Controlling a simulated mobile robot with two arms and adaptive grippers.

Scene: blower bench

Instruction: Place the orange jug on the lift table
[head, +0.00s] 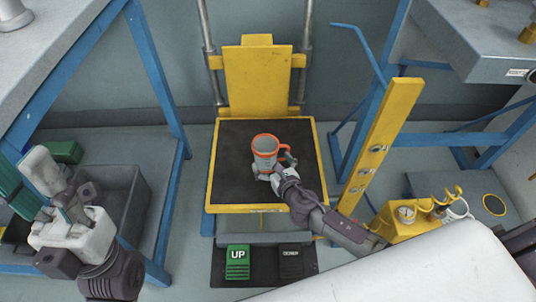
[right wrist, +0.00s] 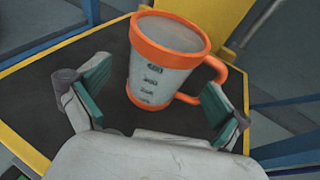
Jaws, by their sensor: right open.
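The orange jug (head: 265,150), a grey measuring jug with orange rim, base and handle, stands upright on the black top of the yellow-edged lift table (head: 228,180). My right gripper (head: 279,170) is at the jug's near right side in the head view. In the right wrist view the jug (right wrist: 165,75) stands between the spread green-padded fingers of the open gripper (right wrist: 154,98). The right finger is close to the handle; whether it touches cannot be told. My left gripper (head: 55,190) hangs at the left, away from the jug; its finger opening is unclear.
Green UP (head: 237,258) and black DOWN (head: 290,262) pedals lie on the floor before the lift. A yellow post (head: 382,140) stands to its right. Blue-framed benches flank both sides, with a grey bin (head: 125,190) at left. The lift top around the jug is clear.

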